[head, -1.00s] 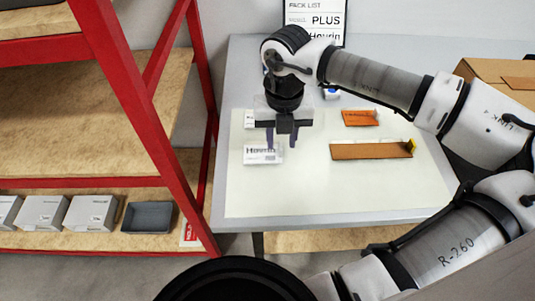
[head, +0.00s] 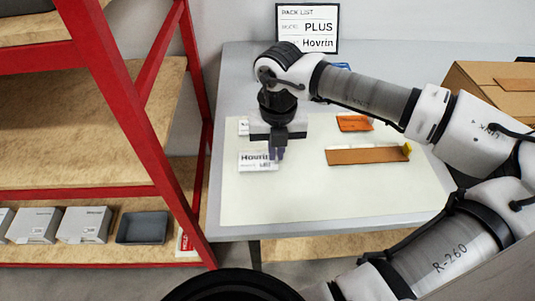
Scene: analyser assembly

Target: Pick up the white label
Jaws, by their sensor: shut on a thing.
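The white label (head: 255,161), printed "Hovrin" in dark letters, is at the left part of the pale mat on the table. My gripper (head: 276,155) is at the label's right end, with its fingers close together and shut on it. The fingers cover part of that end. I cannot tell whether the label touches the mat or is slightly raised. Another small white piece (head: 243,127) lies behind it, partly hidden by my gripper.
A long brown strip (head: 365,156) with a yellow end and a smaller orange piece (head: 354,122) lie to the right on the mat (head: 330,195). A pack list sign (head: 308,28) stands at the back. A cardboard box (head: 490,85) is at right. A red-framed shelf (head: 140,130) stands at left.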

